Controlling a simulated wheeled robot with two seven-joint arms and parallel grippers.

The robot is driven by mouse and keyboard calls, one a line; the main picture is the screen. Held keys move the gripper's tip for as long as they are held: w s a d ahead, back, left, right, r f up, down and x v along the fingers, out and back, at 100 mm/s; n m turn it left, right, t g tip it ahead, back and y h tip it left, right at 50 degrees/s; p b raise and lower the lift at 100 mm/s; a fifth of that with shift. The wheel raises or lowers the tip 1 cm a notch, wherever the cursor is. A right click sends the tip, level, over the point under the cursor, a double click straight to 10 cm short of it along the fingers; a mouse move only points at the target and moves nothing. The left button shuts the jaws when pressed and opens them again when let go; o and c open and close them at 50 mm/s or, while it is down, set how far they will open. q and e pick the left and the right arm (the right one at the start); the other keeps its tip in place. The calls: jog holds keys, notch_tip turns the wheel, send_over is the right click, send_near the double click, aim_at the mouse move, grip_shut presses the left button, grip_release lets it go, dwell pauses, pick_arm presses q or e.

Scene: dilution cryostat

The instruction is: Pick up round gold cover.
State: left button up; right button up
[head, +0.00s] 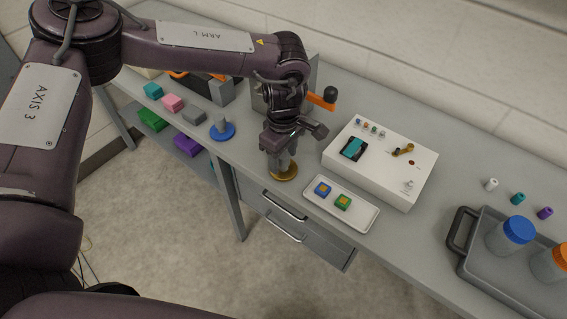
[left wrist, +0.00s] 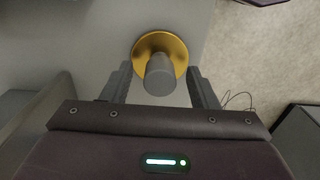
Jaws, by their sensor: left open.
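The round gold cover (head: 284,174) lies on the grey bench near its front edge. In the left wrist view the cover (left wrist: 175,46) is a gold disc with a grey cylindrical knob (left wrist: 160,76) standing up from it. My left gripper (head: 281,160) is above the cover and points down at it. In the left wrist view my left gripper (left wrist: 162,88) is open, with one finger on each side of the knob. I cannot tell whether the fingers touch it. My right gripper is not in view.
A white tray (head: 365,222) with two small blocks and a white instrument box (head: 415,187) stand right of the cover. A blue disc with a knob (head: 222,131) stands to the left. A grey carrier (head: 478,264) with capped jars is at the far right. Drawers (head: 300,228) sit below the bench.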

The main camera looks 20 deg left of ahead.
aim_at(283, 155)
pick_arm(q)
jog(key=c, duration=1.1)
jog(key=shift+r, duration=0.1)
jog(key=shift+c, duration=0.2)
notch_tip(283, 155, up, 20)
jog(key=shift+p, duration=0.35)
